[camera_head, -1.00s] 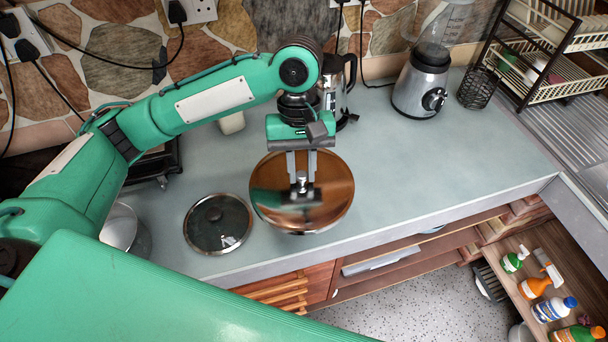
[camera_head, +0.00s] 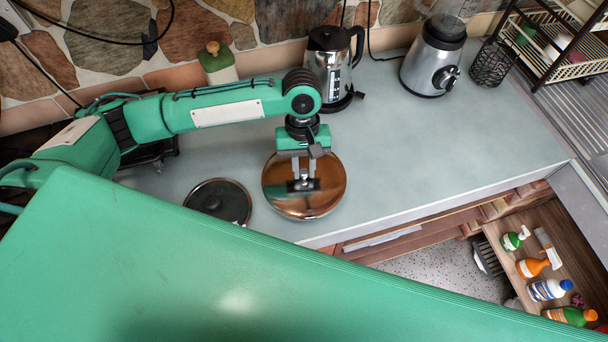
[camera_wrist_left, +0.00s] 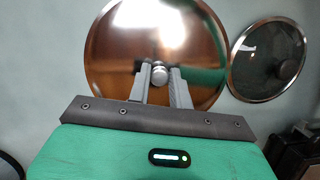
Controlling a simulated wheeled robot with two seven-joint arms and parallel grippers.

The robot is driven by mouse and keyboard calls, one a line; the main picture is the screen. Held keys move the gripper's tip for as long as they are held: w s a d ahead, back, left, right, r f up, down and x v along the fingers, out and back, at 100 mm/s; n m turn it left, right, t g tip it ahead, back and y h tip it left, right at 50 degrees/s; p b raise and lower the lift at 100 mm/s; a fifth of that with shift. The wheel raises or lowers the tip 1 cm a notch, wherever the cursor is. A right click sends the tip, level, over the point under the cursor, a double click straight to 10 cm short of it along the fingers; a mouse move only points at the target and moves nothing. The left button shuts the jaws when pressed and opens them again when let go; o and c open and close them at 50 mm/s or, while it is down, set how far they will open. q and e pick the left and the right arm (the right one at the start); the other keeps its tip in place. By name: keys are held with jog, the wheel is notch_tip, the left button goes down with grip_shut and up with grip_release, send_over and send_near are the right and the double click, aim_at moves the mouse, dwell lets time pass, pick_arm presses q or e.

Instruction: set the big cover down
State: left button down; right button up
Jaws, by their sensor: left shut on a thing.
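The big cover (camera_head: 328,196) is a shiny, copper-toned round lid with a metal knob. It is level or nearly so, over the counter's front part, and also fills the middle of the left wrist view (camera_wrist_left: 120,60). My left gripper (camera_head: 304,183) points down from above, its two fingers shut on the knob (camera_wrist_left: 159,74). The cover's underside is hidden, so I cannot tell whether it touches the counter. A smaller dark glass lid (camera_head: 218,200) with a metal rim lies just left of the cover. My right gripper is out of view.
The grey counter (camera_head: 430,140) is clear right of the cover, and its front edge runs close below it. A kettle (camera_head: 328,62) and blender (camera_head: 433,68) stand behind. A dish rack (camera_head: 560,45) is at the back right. Bottles (camera_head: 548,290) stand on a lower shelf.

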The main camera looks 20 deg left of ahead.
aim_at(304, 180)
pick_arm(q)
jog(key=shift+f, duration=1.05)
notch_tip(304, 180, down, 4)
jog(key=shift+r+p, duration=0.2)
jog(key=shift+p, duration=0.25)
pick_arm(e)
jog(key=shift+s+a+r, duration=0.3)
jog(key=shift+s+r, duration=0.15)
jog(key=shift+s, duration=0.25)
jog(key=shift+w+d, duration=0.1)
pick_arm(q)
jog(key=c, duration=1.3)
grip_release()
jog(key=shift+f, duration=0.1)
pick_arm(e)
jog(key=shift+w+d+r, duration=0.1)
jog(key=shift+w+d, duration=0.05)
